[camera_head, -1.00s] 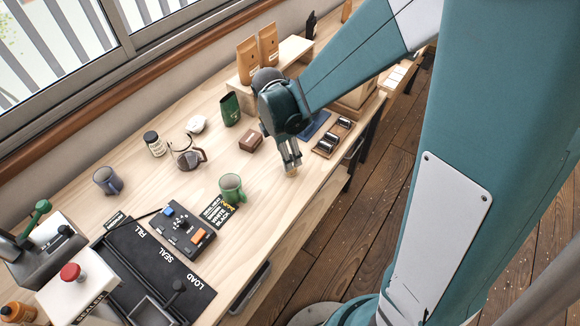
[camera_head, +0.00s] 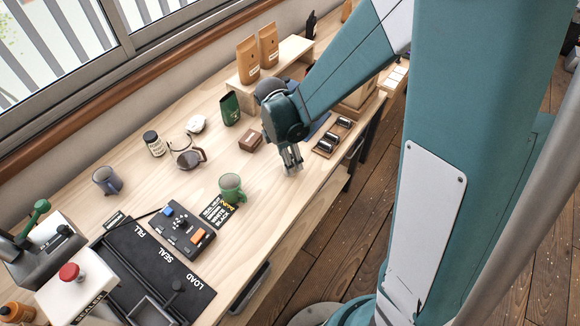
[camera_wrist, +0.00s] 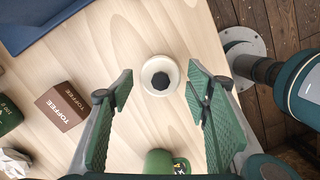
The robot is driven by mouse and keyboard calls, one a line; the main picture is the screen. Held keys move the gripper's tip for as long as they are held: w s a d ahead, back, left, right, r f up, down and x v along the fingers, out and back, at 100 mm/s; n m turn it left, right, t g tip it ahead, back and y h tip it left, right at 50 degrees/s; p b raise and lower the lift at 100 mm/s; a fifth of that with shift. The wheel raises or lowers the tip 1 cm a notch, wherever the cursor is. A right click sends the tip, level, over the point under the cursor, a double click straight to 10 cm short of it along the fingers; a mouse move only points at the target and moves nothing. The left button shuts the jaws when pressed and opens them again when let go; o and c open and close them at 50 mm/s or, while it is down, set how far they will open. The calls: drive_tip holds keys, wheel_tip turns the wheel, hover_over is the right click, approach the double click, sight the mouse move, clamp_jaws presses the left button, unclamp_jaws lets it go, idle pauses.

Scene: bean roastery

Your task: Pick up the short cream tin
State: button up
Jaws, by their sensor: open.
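In the wrist view a small round cream tin (camera_wrist: 148,70) stands on the pale wood bench, seen from above as a pale ring with a dark centre. It lies in line with the gap between my fingertips. My gripper (camera_wrist: 160,78) is open and empty, one finger on each side of the tin in that view; I cannot tell the height left between them. In the head view my gripper (camera_head: 292,168) points down near the bench's front edge, and the tin is not visible there, probably hidden by the fingers.
A green mug (camera_head: 231,188) stands left of my gripper, also in the wrist view (camera_wrist: 158,163). A brown toffee box (camera_head: 250,140) and a green packet (camera_head: 229,110) stand behind. A dark tray (camera_head: 333,138) lies to the right. Bare wood surrounds the tin.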

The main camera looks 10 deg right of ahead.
drive_tip(key=shift+w+d+f, duration=0.1)
drive_tip(key=shift+d+f, duration=0.1)
drive_tip(key=shift+f, duration=0.95)
drive_tip(key=shift+d+f, duration=0.2)
drive_tip(key=shift+f, duration=0.9)
drive_tip(key=c, duration=1)
